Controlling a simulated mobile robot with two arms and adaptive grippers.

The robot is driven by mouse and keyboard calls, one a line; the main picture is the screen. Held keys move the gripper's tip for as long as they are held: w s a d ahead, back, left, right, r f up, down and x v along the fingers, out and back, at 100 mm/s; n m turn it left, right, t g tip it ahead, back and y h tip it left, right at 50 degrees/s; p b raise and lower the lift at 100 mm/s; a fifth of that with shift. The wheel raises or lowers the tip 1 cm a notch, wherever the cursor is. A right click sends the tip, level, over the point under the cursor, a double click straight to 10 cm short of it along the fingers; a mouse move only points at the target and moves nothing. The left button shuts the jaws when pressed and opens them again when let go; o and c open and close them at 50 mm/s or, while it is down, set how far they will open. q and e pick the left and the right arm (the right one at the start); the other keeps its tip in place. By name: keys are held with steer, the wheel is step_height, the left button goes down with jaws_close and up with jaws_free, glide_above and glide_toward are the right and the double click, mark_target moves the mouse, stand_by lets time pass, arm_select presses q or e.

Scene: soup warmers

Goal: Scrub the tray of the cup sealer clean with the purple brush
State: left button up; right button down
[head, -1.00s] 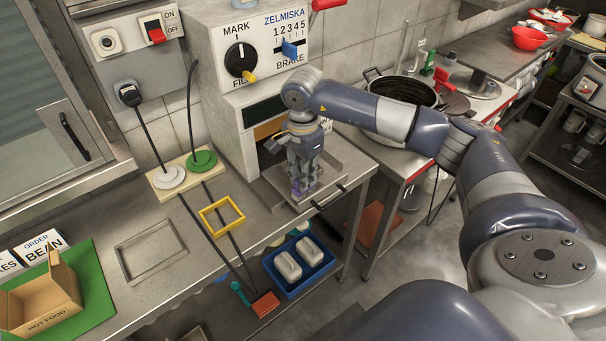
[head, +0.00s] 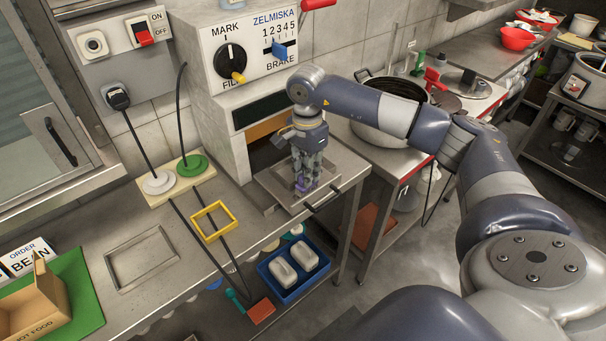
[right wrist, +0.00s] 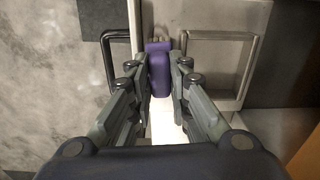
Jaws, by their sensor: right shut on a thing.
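The cup sealer (head: 215,110) is a pale box with a dial and a blue slider at the back of the counter. Its steel tray (head: 266,183) sticks out at the front, with a dark handle (head: 322,201) on its front edge. My right gripper (head: 305,184) is over the tray, pointing down, shut on the purple brush (head: 301,188). In the right wrist view the brush (right wrist: 160,72) sits between the fingertips above the tray. Its lower end is hidden, so I cannot tell if it touches the tray. My left gripper is out of view.
A yellow frame (head: 229,231) and cables lie on the counter left of the tray. A blue bin (head: 267,272) with two pale blocks is below the counter edge. A large pot (head: 368,128) stands on the side table at right, near my right arm.

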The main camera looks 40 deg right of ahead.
steer(key=shift+w+d+f+b, duration=0.15)
steer(key=shift+d+b, duration=0.35)
steer(key=shift+d, duration=1.05)
steer(key=shift+s+a+f, duration=0.1)
steer(key=shift+s+a, duration=0.1)
steer(key=shift+a, duration=1.15)
steer(key=shift+s+a, duration=0.15)
steer(key=shift+a, duration=1.95)
steer(key=shift+w+d+r+b, duration=0.1)
steer(key=shift+d+b, duration=0.1)
steer(key=shift+d, duration=0.75)
steer(key=shift+w+d+r+b, duration=0.1)
steer(key=shift+d+b, duration=0.05)
steer(key=shift+d, duration=0.75)
steer(key=shift+w+d+f+b, duration=0.1)
steer(key=shift+d+b, duration=0.2)
steer(key=shift+d, duration=1.25)
steer(key=shift+s+a+f, duration=0.1)
steer(key=shift+s+a, duration=0.05)
steer(key=shift+a, duration=0.9)
steer(key=shift+s+a+f, duration=0.1)
steer(key=shift+a, duration=0.95)
steer(key=shift+s+a+r, duration=0.1)
steer(key=shift+a, duration=1.2)
